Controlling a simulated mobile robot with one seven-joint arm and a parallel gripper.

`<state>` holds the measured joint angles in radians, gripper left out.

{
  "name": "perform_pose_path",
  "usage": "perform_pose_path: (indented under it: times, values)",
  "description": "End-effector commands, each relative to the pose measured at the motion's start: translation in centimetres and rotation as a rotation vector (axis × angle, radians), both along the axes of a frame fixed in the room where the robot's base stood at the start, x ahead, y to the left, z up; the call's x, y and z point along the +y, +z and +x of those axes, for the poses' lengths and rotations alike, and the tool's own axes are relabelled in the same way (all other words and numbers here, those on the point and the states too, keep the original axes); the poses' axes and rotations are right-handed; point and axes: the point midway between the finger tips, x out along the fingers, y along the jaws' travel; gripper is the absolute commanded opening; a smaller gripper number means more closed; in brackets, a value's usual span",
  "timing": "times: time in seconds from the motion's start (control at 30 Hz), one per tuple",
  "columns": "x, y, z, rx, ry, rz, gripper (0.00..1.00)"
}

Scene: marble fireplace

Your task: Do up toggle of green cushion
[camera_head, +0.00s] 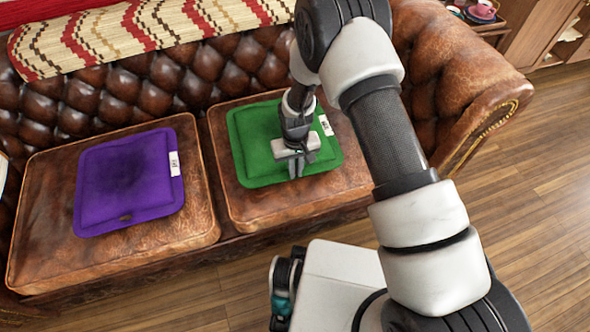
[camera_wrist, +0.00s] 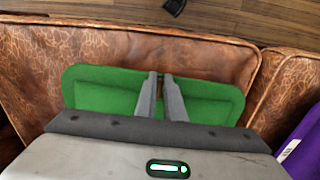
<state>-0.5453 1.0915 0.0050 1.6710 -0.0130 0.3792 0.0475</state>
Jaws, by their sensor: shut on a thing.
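The green cushion (camera_head: 252,145) lies flat on the right seat of the brown leather sofa, with a white tag (camera_head: 326,124) at its right edge. It also shows in the wrist view (camera_wrist: 100,92). My gripper (camera_head: 296,174) reaches down over the cushion's front part. In the wrist view the two fingers (camera_wrist: 160,80) are close together at the middle of the cushion's edge. A small dark brownish bit, apparently the toggle, shows between the fingertips, and they are shut on it. The fingers hide most of it, and its loop cannot be made out.
A purple cushion (camera_head: 115,180) with a white tag lies on the left seat, with a small dark spot at its front edge. A patterned blanket (camera_head: 110,38) covers the sofa back. The right armrest (camera_head: 450,80) rises beside my arm. Wooden floor (camera_head: 545,170) is clear at right.

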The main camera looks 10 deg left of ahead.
Motion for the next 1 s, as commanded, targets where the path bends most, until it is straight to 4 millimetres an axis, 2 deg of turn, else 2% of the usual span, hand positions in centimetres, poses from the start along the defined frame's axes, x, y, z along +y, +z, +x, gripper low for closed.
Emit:
perform_pose_path:
  times: [0.33, 0.37, 0.47, 0.8, 0.93, 1.0]
  values:
    - [0.1, 0.0, 0.0, 0.000, 0.005, 0.001, 0.00]
    - [0.1, 0.0, 0.0, 0.000, 0.005, 0.001, 0.11]
    - [0.1, 0.0, 0.0, 0.000, 0.004, 0.001, 0.28]
    - [0.1, 0.3, 0.0, -0.001, 0.003, 0.000, 0.28]
    - [0.1, 1.7, 0.0, 0.000, 0.003, 0.001, 0.28]
    - [0.1, 3.1, 0.1, -0.003, 0.003, 0.003, 0.28]
